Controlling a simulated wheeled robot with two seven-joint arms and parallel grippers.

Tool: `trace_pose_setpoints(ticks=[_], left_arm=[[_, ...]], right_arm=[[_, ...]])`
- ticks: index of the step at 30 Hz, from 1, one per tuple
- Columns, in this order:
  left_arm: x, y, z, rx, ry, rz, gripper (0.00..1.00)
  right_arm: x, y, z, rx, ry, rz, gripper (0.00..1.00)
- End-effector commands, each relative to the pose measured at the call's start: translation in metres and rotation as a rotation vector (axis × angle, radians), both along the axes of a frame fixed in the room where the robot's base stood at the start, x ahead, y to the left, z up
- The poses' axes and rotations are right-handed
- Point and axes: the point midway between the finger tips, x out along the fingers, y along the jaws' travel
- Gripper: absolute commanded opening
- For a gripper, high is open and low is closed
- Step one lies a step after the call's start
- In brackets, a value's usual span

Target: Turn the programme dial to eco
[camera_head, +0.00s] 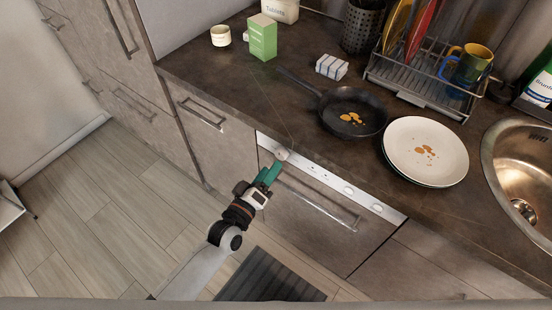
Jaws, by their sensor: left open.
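The programme dial (282,154) is a pale round knob near the left end of the white control panel (318,174) on the dishwasher front, just under the worktop edge. My left gripper (270,172) has teal fingers and reaches up to the panel. Its fingertips are at the lower left of the dial, very close to it; I cannot tell whether they touch. The jaws are open, though the gap between the fingers is hard to see. The dial's markings are too small to read. My right gripper is not in view.
The dishwasher handle (318,204) juts out below. On the worktop are a black pan (352,112), dirty plates (425,150) and a green box (262,37).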

Motion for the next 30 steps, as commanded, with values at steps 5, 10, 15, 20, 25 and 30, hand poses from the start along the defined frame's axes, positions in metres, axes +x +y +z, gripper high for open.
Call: trace_pose_setpoints(ticks=[5,10,15,20,25,30], left_arm=[[0.027,-0.015,0.0,0.001,0.0,0.0,0.55],[0.039,-0.022,-0.001,0.002,0.001,0.0,0.55],[0.043,-0.024,0.0,0.002,0.001,0.0,0.55],[0.042,-0.024,0.0,0.002,0.001,0.0,0.55],[0.042,-0.024,-0.001,0.002,0.001,0.0,0.28],[0.042,-0.024,-0.001,0.003,0.001,0.0,0.1]], right_arm=[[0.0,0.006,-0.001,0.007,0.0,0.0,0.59],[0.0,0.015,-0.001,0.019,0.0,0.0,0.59],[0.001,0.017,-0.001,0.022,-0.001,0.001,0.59],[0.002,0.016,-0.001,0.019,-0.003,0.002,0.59],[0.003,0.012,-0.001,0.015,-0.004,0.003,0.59],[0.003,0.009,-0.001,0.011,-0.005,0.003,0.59]])
